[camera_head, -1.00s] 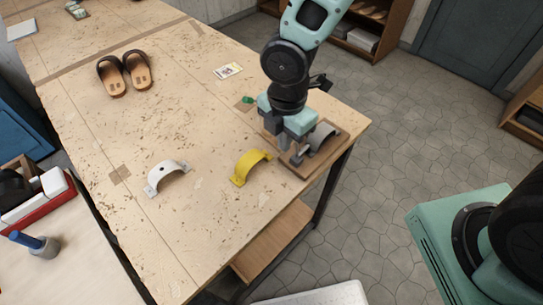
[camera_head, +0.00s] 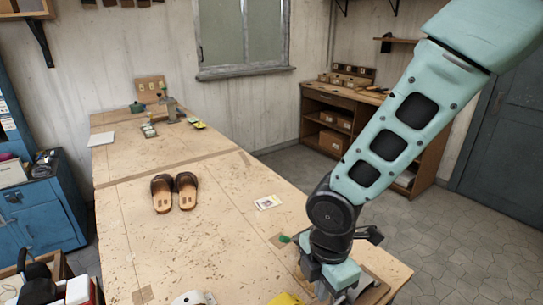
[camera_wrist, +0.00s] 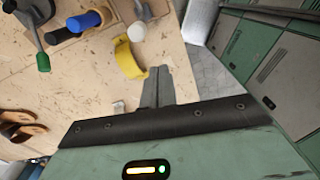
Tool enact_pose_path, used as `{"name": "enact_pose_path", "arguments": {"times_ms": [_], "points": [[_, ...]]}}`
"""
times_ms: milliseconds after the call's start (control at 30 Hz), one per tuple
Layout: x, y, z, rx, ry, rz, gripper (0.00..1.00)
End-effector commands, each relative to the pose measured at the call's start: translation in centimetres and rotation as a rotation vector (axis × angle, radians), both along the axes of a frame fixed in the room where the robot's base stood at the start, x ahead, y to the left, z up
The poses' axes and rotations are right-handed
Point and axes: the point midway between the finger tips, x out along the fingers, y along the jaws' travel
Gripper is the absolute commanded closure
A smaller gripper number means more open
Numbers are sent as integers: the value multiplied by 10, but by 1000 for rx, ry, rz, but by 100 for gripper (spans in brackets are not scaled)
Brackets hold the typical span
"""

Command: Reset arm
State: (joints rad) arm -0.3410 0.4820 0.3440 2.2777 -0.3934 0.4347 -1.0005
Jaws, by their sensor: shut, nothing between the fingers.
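My gripper (camera_wrist: 157,86) is shut and empty in the wrist view, its two fingers side by side above the worktable. In the head view it (camera_head: 335,280) is over the near right corner of the table, its fingertips hidden or cut off. A yellow arch (camera_wrist: 128,60) lies close by the fingers in the wrist view; only its top (camera_head: 286,299) shows at the bottom edge of the head view. A white arch (camera_head: 193,298) is partly cut off left of it. A wooden board (camera_head: 376,292) is partly hidden under my gripper.
The worktable (camera_head: 225,225) holds brown sandals (camera_head: 175,195), a card (camera_head: 268,202) and a lever with a green knob (camera_head: 284,238). A blue cabinet (camera_head: 40,215) stands at the left and wooden shelving (camera_head: 325,120) at the back. The table's middle is mostly clear.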

Motion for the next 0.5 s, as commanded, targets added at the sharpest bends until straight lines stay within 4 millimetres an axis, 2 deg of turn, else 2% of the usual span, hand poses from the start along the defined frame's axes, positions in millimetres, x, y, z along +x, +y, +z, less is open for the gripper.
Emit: {"name": "enact_pose_path", "arguments": {"times_ms": [33, 167, 300, 500], "points": [[-8, -2, -6, 1, -10, -90, 100], [-38, -12, -4, 8, -16, -440, 100], [-77, -23, -5, 25, -7, -826, 100], [-118, -34, -9, 46, 23, -1211, 100]]}}
